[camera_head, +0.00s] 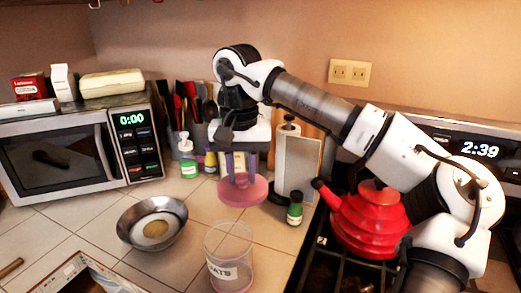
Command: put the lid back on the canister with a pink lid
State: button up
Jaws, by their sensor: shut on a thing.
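The pink lid (252,190) is a round translucent disc, held up in the air in the middle of the view. My gripper (237,168) points down and is shut on the lid's raised top part. The clear canister (229,262) stands on the tiled counter at the bottom centre, upright with an open top. Its white label ends in "ATS" and is partly cut off to the left. The lid shows above and behind the canister in the picture, apart from its rim. The fingertips are partly hidden against the lid.
A metal bowl (153,228) stands left of the canister. A red kettle (370,220) sits on the stove at right. A small green bottle (295,211) and a paper towel holder (297,165) stand near the lid. A microwave (60,158) is at left.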

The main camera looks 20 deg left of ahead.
aim_at(224, 188)
jog(key=s+n+p, duration=0.3)
jog(key=s+n, duration=0.1)
jog(key=s, duration=0.3)
jog(key=shift+s+f+b, duration=0.1)
jog(key=shift+f+b, duration=2.45)
jog(key=shift+f, duration=0.25)
jog(key=shift+f, duration=0.15)
jog(key=o, duration=1.5)
